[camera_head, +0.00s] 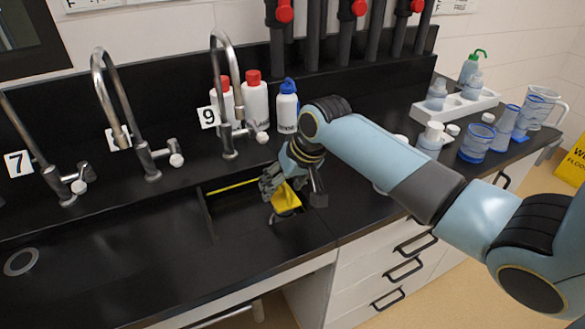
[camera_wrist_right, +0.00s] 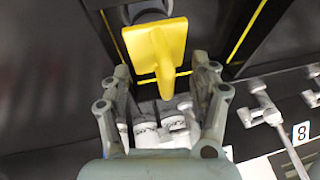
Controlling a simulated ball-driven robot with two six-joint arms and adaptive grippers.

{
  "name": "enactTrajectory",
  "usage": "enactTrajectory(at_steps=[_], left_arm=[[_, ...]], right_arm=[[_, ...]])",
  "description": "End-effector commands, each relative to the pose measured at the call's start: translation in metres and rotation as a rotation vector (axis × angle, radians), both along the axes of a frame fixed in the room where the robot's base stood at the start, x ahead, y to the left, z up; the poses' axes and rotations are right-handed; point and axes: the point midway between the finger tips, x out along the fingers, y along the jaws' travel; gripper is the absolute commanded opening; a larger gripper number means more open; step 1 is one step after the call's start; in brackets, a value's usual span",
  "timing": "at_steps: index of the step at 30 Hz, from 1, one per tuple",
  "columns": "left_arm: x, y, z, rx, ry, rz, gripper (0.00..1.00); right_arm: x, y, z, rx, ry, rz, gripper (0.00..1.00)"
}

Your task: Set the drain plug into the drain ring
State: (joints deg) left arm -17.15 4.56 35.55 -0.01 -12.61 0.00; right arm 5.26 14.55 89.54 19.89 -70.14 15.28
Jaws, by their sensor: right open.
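A yellow piece with a flat plate and a narrow stem, which I take for the drain plug (camera_head: 286,199), is at the small right basin. It also shows in the right wrist view (camera_wrist_right: 152,45). My right gripper (camera_head: 291,188) is over this basin, fingers open. In the right wrist view the fingers (camera_wrist_right: 164,74) stand either side of the yellow stem, with gaps. A grey ring with a dark centre (camera_wrist_right: 148,11) shows beside the plug, partly hidden by it; it may be the drain ring. Another grey ring (camera_head: 20,262) lies at far left. My left gripper is out of view.
Curved taps (camera_head: 110,95) line the back of the black counter (camera_head: 150,270). Several bottles (camera_head: 255,100) stand behind the right basin. A white rack (camera_head: 465,105), beakers (camera_head: 477,143) and a jug (camera_head: 540,108) stand on the right. The left counter is clear.

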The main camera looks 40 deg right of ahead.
Motion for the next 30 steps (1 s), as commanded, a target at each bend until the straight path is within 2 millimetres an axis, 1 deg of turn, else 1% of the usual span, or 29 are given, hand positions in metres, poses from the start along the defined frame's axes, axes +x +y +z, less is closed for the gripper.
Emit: enactTrajectory(at_steps=[1, 6, 9, 12, 15, 18, 30], left_arm=[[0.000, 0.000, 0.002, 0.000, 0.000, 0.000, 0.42], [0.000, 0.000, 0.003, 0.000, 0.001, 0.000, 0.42], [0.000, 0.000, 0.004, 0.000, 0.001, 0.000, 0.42], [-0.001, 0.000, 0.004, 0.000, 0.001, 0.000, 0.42], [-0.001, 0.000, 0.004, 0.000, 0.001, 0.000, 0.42], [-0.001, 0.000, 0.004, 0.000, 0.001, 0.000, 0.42], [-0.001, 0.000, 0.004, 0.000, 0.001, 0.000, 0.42]], right_arm=[[-0.005, -0.002, 0.012, -0.002, -0.003, 0.003, 0.62], [-0.021, -0.006, 0.048, -0.003, -0.003, 0.003, 0.62], [-0.029, -0.007, 0.065, -0.003, -0.002, 0.003, 0.62], [-0.035, -0.008, 0.077, -0.001, -0.002, 0.001, 0.62], [-0.038, -0.008, 0.084, 0.000, 0.000, 0.001, 0.62], [-0.039, -0.008, 0.086, 0.001, 0.000, 0.000, 0.62], [-0.039, -0.008, 0.086, 0.001, 0.000, 0.000, 0.62]])
